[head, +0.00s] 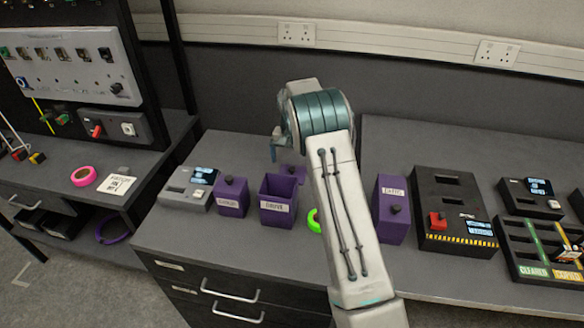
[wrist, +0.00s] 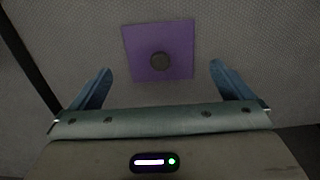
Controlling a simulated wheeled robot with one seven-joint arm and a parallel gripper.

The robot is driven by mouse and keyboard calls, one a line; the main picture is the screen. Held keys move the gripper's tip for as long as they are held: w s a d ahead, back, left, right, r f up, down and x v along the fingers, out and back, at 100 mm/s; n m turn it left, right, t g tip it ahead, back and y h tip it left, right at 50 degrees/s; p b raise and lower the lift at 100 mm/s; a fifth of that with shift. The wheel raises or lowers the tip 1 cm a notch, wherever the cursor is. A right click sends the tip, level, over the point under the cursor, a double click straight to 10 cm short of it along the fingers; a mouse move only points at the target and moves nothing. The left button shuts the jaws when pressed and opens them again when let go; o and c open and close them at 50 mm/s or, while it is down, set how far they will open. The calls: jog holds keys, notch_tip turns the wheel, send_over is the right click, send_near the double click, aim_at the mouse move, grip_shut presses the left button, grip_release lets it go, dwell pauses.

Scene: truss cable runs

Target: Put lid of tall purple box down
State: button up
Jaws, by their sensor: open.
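An open purple box (head: 264,212) with a white label stands on the bench, its top uncovered. A purple square lid (head: 299,170) lies on the bench behind it, partly hidden by the box and my arm. In the wrist view the lid (wrist: 180,66) lies flat with its round dark knob up. My gripper (wrist: 160,80) is open and empty, its blue fingers apart on either side of the lid's near edge, not touching it. In the head view my gripper (head: 275,150) hangs above the bench behind the open box.
A smaller lidded purple box (head: 231,199) stands left of the open box, beside a grey device (head: 187,188). A lidded purple box (head: 389,222) stands right of my arm. A green ring (head: 313,220) is partly hidden by my arm. The grey partition (head: 230,90) rises behind the bench.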

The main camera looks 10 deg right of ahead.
aim_at(292, 168)
jog(key=s+r, duration=0.4)
jog(key=r, duration=0.4)
jog(key=s+r, duration=0.4)
jog(key=r, duration=0.4)
jog(key=s+r+n+t, duration=0.2)
jog(key=s+r, duration=0.3)
jog(key=s, duration=0.7)
jog(key=s+f+n+t, duration=0.1)
jog(key=s+f+n, duration=0.1)
jog(key=s, duration=1.9)
jog(key=shift+f+n, duration=0.3)
jog(key=shift+f, duration=0.4)
jog(key=shift+c, duration=0.3)
